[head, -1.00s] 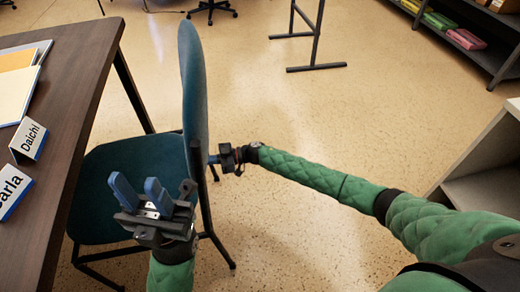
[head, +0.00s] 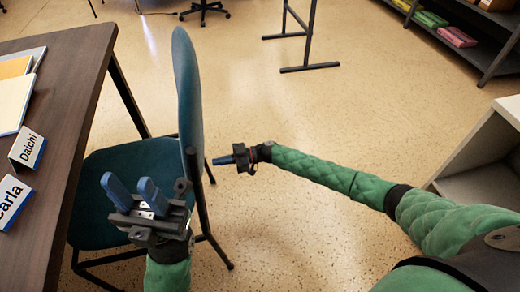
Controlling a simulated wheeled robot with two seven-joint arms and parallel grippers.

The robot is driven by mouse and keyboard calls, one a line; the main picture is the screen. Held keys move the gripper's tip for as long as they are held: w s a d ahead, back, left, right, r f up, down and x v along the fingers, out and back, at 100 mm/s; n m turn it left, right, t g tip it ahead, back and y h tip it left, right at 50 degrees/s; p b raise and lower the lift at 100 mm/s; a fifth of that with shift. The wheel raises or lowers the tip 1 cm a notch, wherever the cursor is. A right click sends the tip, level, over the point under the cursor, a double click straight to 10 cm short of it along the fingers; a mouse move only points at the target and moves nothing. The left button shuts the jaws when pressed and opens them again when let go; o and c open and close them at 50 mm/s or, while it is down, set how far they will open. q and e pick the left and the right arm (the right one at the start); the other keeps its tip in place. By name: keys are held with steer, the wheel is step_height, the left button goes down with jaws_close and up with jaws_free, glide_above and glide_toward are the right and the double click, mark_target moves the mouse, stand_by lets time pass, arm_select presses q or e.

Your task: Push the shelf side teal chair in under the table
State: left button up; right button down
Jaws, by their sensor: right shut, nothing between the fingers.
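The teal chair (head: 188,85) stands at the right side of the dark wooden table (head: 75,100), its back upright and facing right. Its seat (head: 125,170) reaches left to the table edge, and the table hides part of it. My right gripper (head: 214,161) is shut and empty, pointing left, a small gap to the right of the chair back. My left gripper (head: 128,187) points up with its two blue fingers apart, open and empty. It shows in front of the seat and hides part of it.
Name cards for Daichi (head: 27,149) and Carla (head: 10,198) and folders (head: 17,90) lie on the table. A pale cabinet (head: 485,165) stands at the right, a dark shelf (head: 480,50) at the back right. A metal stand (head: 308,68) is behind. The floor between is clear.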

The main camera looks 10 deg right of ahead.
steer(key=shift+d, duration=1.5)
